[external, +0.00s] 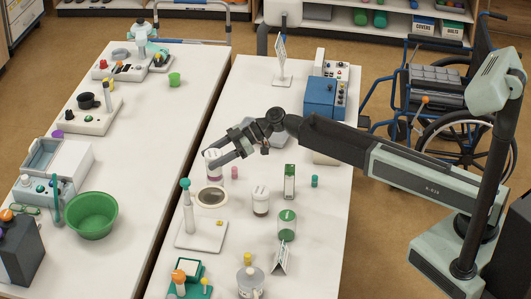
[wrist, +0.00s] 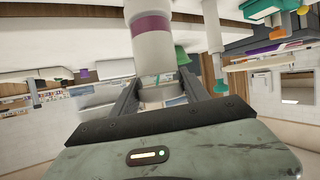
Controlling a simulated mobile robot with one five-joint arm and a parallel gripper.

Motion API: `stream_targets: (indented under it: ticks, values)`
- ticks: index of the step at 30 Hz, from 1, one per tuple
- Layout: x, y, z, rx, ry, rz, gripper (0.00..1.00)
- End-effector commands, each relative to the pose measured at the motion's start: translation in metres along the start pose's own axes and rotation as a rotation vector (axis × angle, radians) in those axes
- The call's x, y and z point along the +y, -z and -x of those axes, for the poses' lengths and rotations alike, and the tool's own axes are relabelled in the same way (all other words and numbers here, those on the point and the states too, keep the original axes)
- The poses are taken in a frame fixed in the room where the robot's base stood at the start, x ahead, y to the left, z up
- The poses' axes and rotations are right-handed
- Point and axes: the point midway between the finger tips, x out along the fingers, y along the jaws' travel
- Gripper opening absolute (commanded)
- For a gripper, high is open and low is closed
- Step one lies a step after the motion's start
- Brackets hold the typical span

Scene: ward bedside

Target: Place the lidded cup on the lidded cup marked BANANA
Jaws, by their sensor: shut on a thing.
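My gripper (external: 216,161) is shut on a white cup with a purple band (external: 211,156). In the wrist view the held cup (wrist: 150,42) rises from between the two fingers, and the view looks upside down. A white lidded cup (external: 261,202) stands upright on the table to the right of and nearer than the held cup. A green and white lidded container (external: 287,224) stands nearer still. I cannot read BANANA on either one.
The round disc (external: 211,197) and a white stand with a green-topped post (external: 203,235) lie close by. A blue box (external: 320,97) is further back.

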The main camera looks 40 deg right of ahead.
Motion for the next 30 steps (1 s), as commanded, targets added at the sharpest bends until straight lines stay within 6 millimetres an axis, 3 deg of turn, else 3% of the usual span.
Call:
stream_targets:
  ticks: [6,7,9,20,30]
  values:
    - [0.000,-0.003,-0.001,0.001,0.000,0.000,0.02]
    - [0.000,-0.002,-0.001,0.000,0.000,0.000,0.62]
    - [0.000,-0.001,-0.001,0.000,0.000,0.000,0.75]
    - [0.000,0.004,0.003,0.000,0.000,0.000,0.75]
    - [-0.002,0.006,0.083,0.001,-0.001,-0.001,0.75]
